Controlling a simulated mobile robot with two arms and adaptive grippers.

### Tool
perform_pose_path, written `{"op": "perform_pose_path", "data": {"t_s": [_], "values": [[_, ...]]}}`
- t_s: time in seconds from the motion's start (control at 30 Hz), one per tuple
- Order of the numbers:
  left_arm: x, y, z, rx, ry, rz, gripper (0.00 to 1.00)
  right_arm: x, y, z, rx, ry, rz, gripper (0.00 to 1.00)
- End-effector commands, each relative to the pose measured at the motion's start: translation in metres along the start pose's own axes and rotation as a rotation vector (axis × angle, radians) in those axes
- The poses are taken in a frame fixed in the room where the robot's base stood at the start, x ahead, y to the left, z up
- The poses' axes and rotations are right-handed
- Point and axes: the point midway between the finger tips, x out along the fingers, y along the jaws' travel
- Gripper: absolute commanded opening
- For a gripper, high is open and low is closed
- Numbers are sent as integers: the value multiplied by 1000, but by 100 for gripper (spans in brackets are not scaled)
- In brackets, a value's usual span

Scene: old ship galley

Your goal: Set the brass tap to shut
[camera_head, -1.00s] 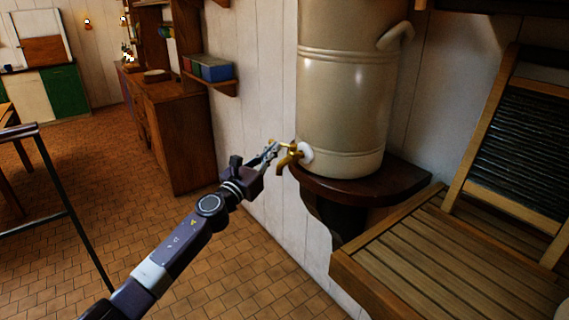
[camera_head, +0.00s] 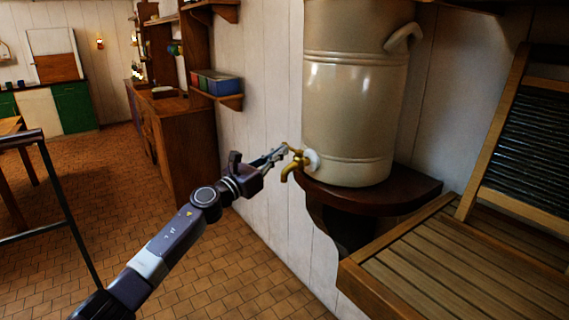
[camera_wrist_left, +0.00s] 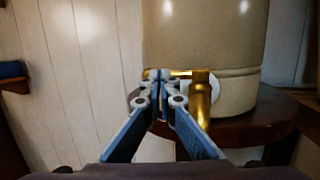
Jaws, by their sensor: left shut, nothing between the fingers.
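The brass tap (camera_head: 292,166) sticks out from a white collar low on the large cream urn (camera_head: 350,110). Its spout points down. In the left wrist view the tap body (camera_wrist_left: 200,100) is just right of my fingers, and a strip of its brass handle (camera_wrist_left: 182,73) shows crosswise at the fingertips. My left gripper (camera_head: 281,150) is shut and empty, its tips close beside the handle. I cannot tell whether they touch it. The fingertips (camera_wrist_left: 159,76) partly hide the handle in the wrist view. My right gripper is not in view.
The urn stands on a dark wooden wall shelf (camera_head: 395,195). A slatted wooden bench (camera_head: 450,265) with a washboard (camera_head: 525,140) is at the right. A small shelf with boxes (camera_head: 217,84) is on the wall. The tiled floor below the tap is open.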

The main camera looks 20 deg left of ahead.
Motion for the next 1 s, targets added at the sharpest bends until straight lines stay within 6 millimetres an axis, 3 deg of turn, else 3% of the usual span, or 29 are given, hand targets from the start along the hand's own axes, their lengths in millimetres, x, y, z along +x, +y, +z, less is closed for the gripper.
{"op": "perform_pose_path", "data": {"t_s": [0.47, 1.0], "values": [[-9, 1, -1, 1, 1, 2, 0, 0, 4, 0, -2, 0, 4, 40], [-92, 0, -2, 0, 3, 0, 0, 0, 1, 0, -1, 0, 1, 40]]}}
